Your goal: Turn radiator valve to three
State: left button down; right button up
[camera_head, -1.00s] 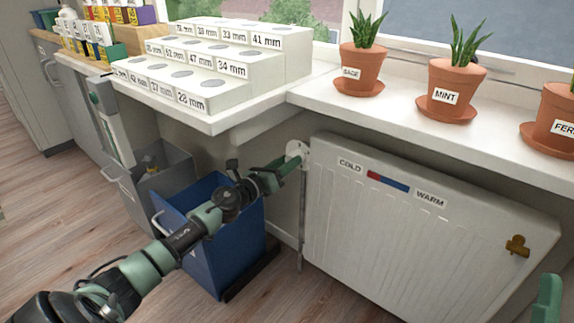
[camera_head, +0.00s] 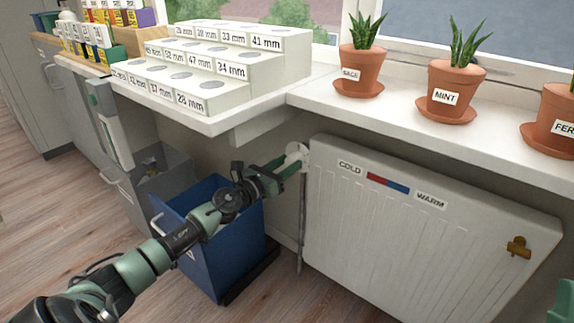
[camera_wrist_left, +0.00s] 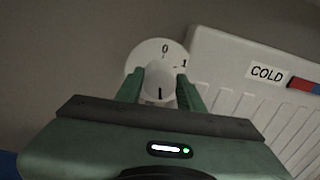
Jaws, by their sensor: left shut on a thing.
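The radiator valve is at the radiator's upper left corner. Its round white dial plate (camera_head: 297,152) also shows in the left wrist view (camera_wrist_left: 141,56), with 0 at the top and 1 to its right. The pale valve knob (camera_wrist_left: 160,76) stands in front of the plate and has a short black mark on its near end. My left gripper (camera_wrist_left: 161,80) is shut on the knob, one green finger on each side; in the head view it (camera_head: 284,168) reaches the valve from the left. The fingers and knob hide the lower dial, so I cannot tell which number is set.
The white radiator (camera_head: 420,240) has a COLD–WARM strip (camera_head: 388,183) and a brass clip (camera_head: 517,247). A blue bin (camera_head: 225,255) stands under my left arm. The windowsill (camera_head: 400,118) above carries potted plants. A green part of mine shows at the lower right edge.

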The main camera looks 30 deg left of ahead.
pick_arm(q)
jog(key=shift+f, duration=0.15)
jog(key=c, duration=0.9)
grip_release()
jog(key=shift+s+a, duration=0.2)
jog(key=shift+s, duration=1.75)
jog(key=shift+s+a, duration=0.2)
jog(key=shift+s, duration=1.75)
pick_arm(e)
jog(key=shift+w+f, duration=0.1)
jog(key=shift+w, duration=0.05)
